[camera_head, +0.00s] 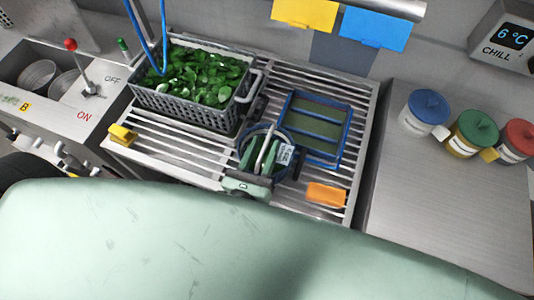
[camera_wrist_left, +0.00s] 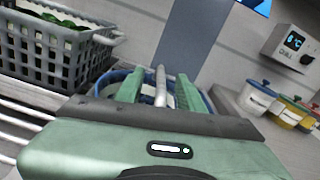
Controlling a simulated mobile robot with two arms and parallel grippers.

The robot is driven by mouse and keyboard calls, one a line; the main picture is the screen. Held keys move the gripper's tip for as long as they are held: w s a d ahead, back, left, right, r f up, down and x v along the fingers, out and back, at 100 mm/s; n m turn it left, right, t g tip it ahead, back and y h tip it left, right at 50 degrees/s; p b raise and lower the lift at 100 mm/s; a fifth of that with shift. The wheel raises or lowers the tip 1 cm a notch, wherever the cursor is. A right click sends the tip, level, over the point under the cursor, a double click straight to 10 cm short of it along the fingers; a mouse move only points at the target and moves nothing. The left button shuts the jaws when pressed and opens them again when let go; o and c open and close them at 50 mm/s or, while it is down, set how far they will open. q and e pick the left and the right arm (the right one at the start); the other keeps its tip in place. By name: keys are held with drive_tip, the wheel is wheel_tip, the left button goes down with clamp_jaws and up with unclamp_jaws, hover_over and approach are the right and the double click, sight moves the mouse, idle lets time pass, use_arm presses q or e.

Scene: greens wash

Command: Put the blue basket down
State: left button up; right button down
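The blue basket (camera_head: 287,173) is small and round with a pale arched handle (camera_head: 266,145) and a white tag. It is at the slatted metal rack (camera_head: 180,156), beside a blue-framed rectangular tray (camera_head: 338,160). My left gripper (camera_head: 262,158) is over the basket, one green finger on each side of the handle. In the left wrist view the handle (camera_wrist_left: 160,88) stands between the fingers with a gap on both sides, so the gripper looks open. The gripper hides much of the basket; I cannot tell whether its base touches the slats. My right gripper is not in view.
A grey crate of green leaves (camera_head: 185,108) stands left on the rack, under a blue hose (camera_head: 150,50). A yellow block (camera_head: 122,134) and an orange block (camera_head: 326,194) lie near the front. Lidded jars (camera_head: 424,112) stand right; the counter before them is clear.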

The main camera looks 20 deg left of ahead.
use_arm(q)
drive_tip(key=shift+w, duration=0.15)
drive_tip(key=shift+c, duration=0.4)
clamp_jaws()
drive_tip(key=shift+f, duration=0.1)
idle(0.8)
